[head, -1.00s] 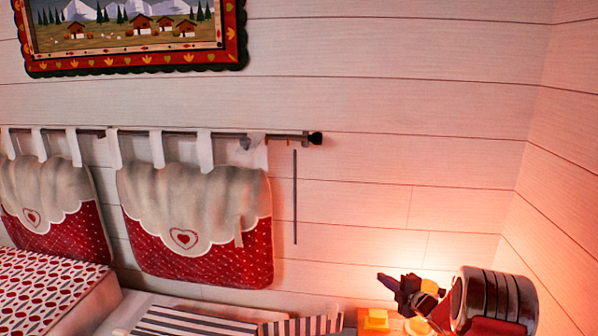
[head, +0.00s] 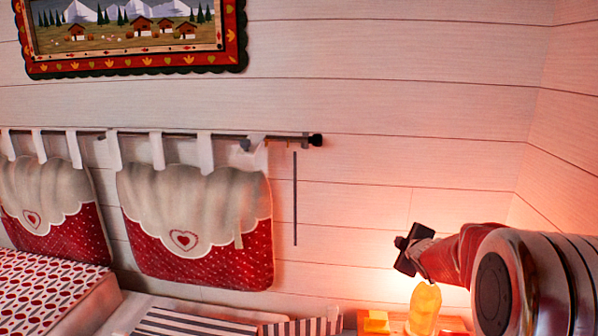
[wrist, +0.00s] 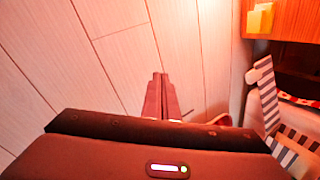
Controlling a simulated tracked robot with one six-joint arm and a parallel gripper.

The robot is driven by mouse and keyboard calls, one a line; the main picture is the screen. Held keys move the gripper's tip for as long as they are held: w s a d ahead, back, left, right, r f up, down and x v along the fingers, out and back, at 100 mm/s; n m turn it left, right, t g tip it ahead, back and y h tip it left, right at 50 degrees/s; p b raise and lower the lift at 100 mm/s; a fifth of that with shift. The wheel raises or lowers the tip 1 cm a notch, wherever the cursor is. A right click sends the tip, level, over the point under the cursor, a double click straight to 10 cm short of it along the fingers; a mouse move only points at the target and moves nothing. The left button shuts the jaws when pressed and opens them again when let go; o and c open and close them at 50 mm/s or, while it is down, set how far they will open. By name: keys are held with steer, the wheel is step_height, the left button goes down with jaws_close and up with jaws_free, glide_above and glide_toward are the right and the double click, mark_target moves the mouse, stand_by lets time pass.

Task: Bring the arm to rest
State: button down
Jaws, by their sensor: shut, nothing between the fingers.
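My arm rises at the lower right of the head view, with its dark end (head: 410,252) in front of the white plank wall. In the wrist view my gripper (wrist: 160,80) has its two fingers together with nothing between them. The fingers point along the plank wall. Nothing is seen touching them. In the head view the fingers are too small to make out.
A wooden bedside top (head: 455,324) bears a yellow block (head: 376,325) and a glowing yellow lamp (head: 425,305), close below my arm. Striped fabric (head: 190,322) lies left of it. Cushions (head: 195,225) hang from a rail on the wall (head: 400,100).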

steer(key=s+a+r+m+g+h, duration=0.15)
steer(key=s+r+m, duration=0.3)
steer(key=s, duration=0.45)
steer(key=s+a+m+g, duration=0.2)
steer(key=s+a, duration=0.2)
steer(key=s, duration=0.8)
steer(key=s+a+f+m+g+y, duration=0.1)
steer(key=s+a+m+g, duration=0.1)
steer(key=s, duration=1)
steer(key=s+a+m+g+y, duration=0.1)
steer(key=s+a+m, duration=0.3)
steer(key=s, duration=0.8)
steer(key=shift+a+f+g, duration=0.4)
steer(key=shift+a+g, duration=0.05)
steer(key=shift+a, duration=0.75)
steer(key=shift+w+y, duration=0.1)
steer(key=shift+y, duration=0.15)
